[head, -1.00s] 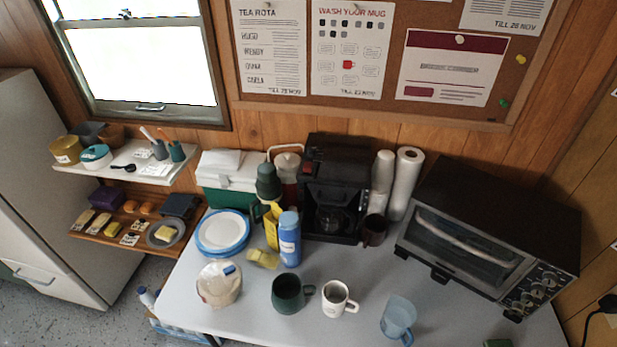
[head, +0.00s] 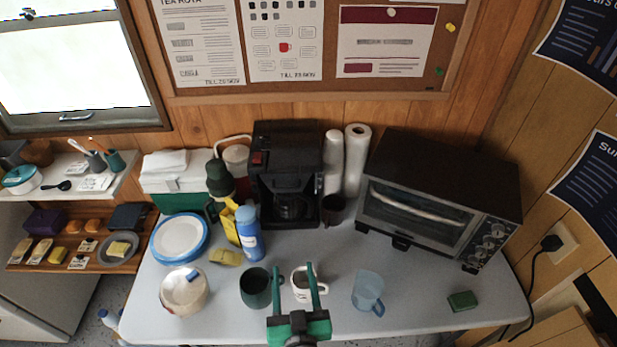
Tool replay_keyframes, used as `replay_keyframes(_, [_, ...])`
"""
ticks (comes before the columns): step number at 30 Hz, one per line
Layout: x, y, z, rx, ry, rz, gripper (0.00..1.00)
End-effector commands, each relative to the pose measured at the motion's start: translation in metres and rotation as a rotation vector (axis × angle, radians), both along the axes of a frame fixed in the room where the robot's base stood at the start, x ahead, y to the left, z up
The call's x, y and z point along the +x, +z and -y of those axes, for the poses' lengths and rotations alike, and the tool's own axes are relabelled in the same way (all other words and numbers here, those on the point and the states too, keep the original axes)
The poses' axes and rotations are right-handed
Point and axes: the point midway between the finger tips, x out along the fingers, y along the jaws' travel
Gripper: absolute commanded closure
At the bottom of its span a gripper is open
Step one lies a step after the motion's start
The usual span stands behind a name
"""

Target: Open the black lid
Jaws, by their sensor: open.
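The black coffee maker (head: 287,185) stands at the back of the table against the wall. Its black lid (head: 290,137) is the flat top and looks shut. A red switch shows at its upper left, and a dark glass jug (head: 289,207) sits inside its front opening.
A green mug (head: 256,288), blue cup (head: 368,291), bowl (head: 184,291) and green sponge (head: 462,300) line the front. A blue bottle (head: 248,234) and yellow box stand front-left of the coffee maker. Paper rolls (head: 354,160), a dark cup and a toaster oven (head: 440,195) stand right.

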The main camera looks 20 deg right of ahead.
Motion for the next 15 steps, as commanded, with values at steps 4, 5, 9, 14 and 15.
replay_keyframes(4, [0.040,0.041,0.027,-0.009,-0.034,0.039,0.47])
replay_keyframes(5, [0.047,0.048,0.032,-0.010,-0.040,0.044,0.47])
replay_keyframes(9, [0.071,0.080,0.053,-0.016,-0.063,0.063,0.47])
replay_keyframes(14, [0.086,0.105,0.067,-0.018,-0.079,0.076,0.47])
replay_keyframes(15, [0.087,0.109,0.069,-0.019,-0.081,0.077,0.47])
